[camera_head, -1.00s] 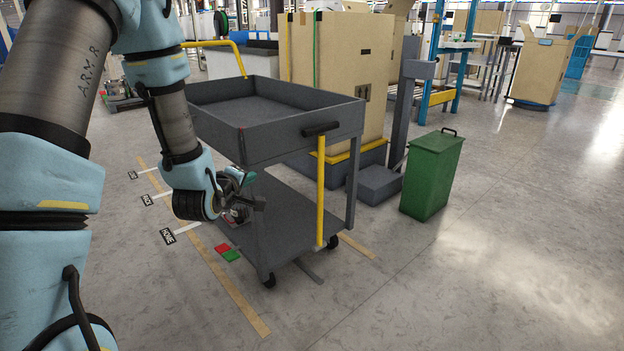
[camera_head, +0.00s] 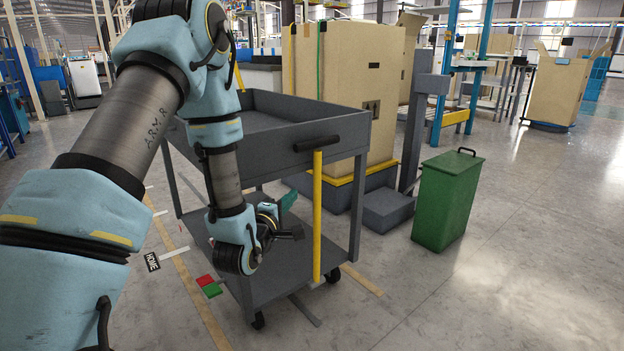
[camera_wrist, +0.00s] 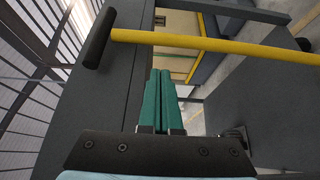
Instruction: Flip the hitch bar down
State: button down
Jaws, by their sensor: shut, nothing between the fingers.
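The hitch bar (camera_head: 317,215) is a yellow bar with a black cross handle (camera_head: 317,143) on top. It stands upright at the near end of the grey cart. In the wrist view the bar (camera_wrist: 220,45) runs across the upper part, with its black handle (camera_wrist: 97,40) at the left. My gripper (camera_head: 287,200) is left of the bar, below handle height and over the cart's lower shelf. Its teal fingers (camera_wrist: 160,73) are shut and empty. Their tips appear just short of the bar in the wrist view; I cannot tell the exact gap.
The grey cart (camera_head: 285,150) has an upper tray and a lower shelf, with posts close to my gripper. A green bin (camera_head: 445,200) stands to the right. A large tan box (camera_head: 340,85) is behind the cart. The floor at front right is clear.

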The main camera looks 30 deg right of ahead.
jog(key=shift+w+d, duration=0.1)
jog(key=b+x, duration=0.1)
jog(key=x, duration=0.9)
jog(key=shift+b, duration=0.3)
